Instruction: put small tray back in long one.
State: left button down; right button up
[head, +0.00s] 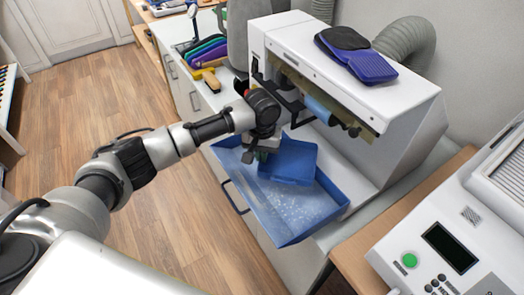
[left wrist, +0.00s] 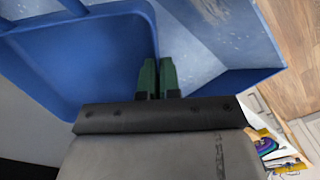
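The long blue tray (head: 285,223) sticks out at the front of the white machine, with pale specks on its floor. The small blue tray (head: 292,163) is at its far end, over or inside it and somewhat tilted; I cannot tell whether it rests on the floor. My left gripper (head: 262,153) is at the small tray's left edge. In the left wrist view, the green fingertips (left wrist: 158,74) are close together with the rim of the small tray (left wrist: 80,50) between them. The long tray (left wrist: 215,45) shows to the right there. My right gripper is not in view.
The white machine (head: 385,105) stands just behind the trays, with a dark blue insole pair (head: 358,55) on top. Colored insoles (head: 207,50) and a yellow-handled tool (head: 206,78) lie on the counter at the back left. A control unit (head: 450,245) stands at the right. Wooden floor is clear at left.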

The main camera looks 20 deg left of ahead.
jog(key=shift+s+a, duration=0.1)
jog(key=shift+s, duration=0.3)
pick_arm(q)
jog(key=shift+f, duration=0.1)
jog(key=shift+f, duration=0.5)
jog(key=c, duration=1.4)
grip_release()
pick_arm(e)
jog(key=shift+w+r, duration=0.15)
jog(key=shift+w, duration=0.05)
pick_arm(q)
jog(key=shift+o, duration=0.2)
